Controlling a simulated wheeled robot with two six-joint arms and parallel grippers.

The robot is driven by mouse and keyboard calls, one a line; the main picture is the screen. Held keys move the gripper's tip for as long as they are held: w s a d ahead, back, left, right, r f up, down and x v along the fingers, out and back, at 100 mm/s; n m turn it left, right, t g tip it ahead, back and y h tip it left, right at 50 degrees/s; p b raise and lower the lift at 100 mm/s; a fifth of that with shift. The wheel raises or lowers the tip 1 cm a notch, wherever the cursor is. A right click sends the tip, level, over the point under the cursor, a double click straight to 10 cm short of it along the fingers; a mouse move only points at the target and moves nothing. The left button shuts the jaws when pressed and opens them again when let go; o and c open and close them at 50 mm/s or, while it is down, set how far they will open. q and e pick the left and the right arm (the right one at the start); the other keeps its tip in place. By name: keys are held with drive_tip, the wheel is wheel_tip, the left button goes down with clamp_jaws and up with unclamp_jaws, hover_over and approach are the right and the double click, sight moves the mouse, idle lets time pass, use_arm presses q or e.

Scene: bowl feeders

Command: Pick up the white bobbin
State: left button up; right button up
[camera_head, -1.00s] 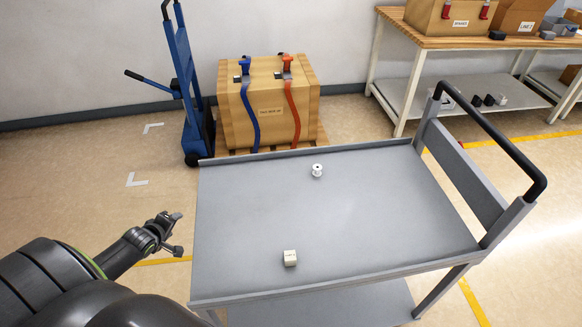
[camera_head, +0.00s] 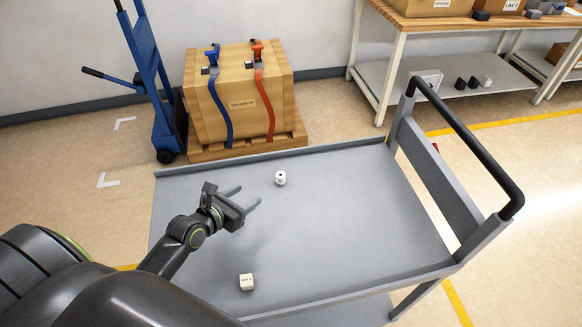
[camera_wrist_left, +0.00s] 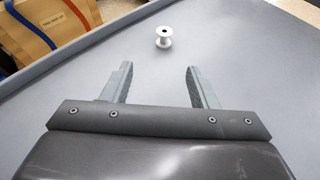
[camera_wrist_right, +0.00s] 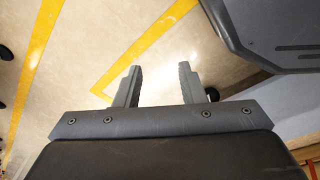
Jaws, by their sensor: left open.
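The white bobbin (camera_head: 280,178) stands upright on the grey cart top (camera_head: 330,230), towards its far side. My left gripper (camera_head: 245,197) is over the cart top, to the left of the bobbin and apart from it, with its fingers spread and nothing between them. In the left wrist view the bobbin (camera_wrist_left: 163,35) stands ahead of the open fingertips (camera_wrist_left: 160,72), roughly centred between them. My right gripper shows only in the right wrist view (camera_wrist_right: 158,75), where its fingers are apart and empty above the floor.
The cart has a raised rim and a black handle (camera_head: 470,145) on the right. A strapped box (camera_head: 240,100) and a blue hand truck (camera_head: 150,75) stand behind it.

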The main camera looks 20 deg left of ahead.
use_arm(q)
drive_tip(key=b, duration=0.1)
approach(279, 176)
drive_tip(key=b+x, duration=0.1)
drive_tip(key=x, duration=0.3)
drive_tip(key=shift+w+d+f, duration=0.1)
drive_tip(key=shift+w+f, duration=0.05)
drive_tip(key=shift+w, duration=0.05)
drive_tip(key=shift+w+f, duration=0.2)
drive_tip(key=shift+w, duration=0.3)
drive_tip(key=b+x, duration=0.2)
drive_tip(key=x, duration=0.3)
drive_tip(key=shift+d+f, duration=0.1)
drive_tip(key=shift+w, duration=0.1)
use_arm(e)
drive_tip(key=s+f, duration=0.1)
drive_tip(key=f, duration=0.1)
drive_tip(key=s+f, duration=0.2)
use_arm(q)
drive_tip(key=shift+c, duration=0.2)
drive_tip(key=c, duration=1)
use_arm(e)
drive_tip(key=shift+w, duration=0.1)
